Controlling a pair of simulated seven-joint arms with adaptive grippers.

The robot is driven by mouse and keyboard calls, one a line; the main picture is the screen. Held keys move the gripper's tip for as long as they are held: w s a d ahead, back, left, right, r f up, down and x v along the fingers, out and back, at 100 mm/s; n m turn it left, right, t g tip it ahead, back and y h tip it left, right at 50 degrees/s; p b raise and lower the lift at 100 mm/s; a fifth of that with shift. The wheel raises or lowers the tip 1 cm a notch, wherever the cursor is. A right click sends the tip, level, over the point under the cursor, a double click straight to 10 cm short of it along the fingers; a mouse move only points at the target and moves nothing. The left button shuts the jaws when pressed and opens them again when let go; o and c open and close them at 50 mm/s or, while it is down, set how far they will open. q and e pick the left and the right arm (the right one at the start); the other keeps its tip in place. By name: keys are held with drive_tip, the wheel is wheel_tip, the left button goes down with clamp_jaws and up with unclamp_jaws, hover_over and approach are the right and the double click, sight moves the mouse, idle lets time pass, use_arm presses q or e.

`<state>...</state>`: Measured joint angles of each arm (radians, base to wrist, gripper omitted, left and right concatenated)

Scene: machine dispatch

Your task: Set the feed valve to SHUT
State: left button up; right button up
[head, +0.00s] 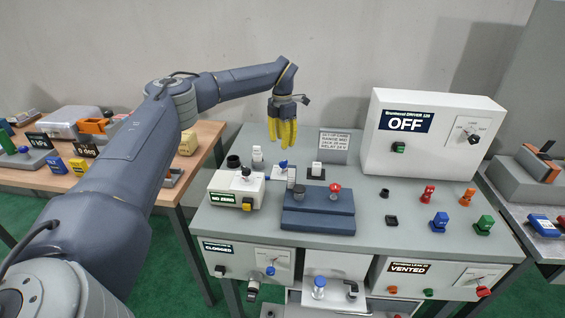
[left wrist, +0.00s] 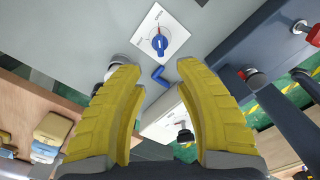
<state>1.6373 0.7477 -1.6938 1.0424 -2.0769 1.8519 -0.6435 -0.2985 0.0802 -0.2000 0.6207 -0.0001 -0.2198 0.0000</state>
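I cannot read a feed valve label in either view. Candidates are a small blue lever (head: 283,164) on the bench top and a blue knob (head: 270,271) on the front panel under a "CLOSED" sign. In the left wrist view, a blue knob (left wrist: 159,43) sits on a white dial plate with a red mark, and a blue bent handle (left wrist: 161,76) lies beyond the fingertips. My left gripper (head: 283,132) hangs fingers down above the back left of the bench; its yellow fingers (left wrist: 158,80) are apart with nothing between them. My right gripper is not in view.
A white box marked "OFF" (head: 428,140) stands at the back right of the grey bench (head: 360,205). A dark blue block (head: 318,212) with a red knob (head: 335,189) and a white box (head: 237,188) stand near the front left. A "VENTED" panel (head: 440,280) is below. Side tables flank the bench.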

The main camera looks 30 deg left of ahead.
sight(283, 167)
use_arm(q)
wheel_tip(283, 167, down, 9)
drive_tip(key=shift+f, duration=0.2)
idle(0.3)
drive_tip(key=shift+c, duration=0.3)
clamp_jaws()
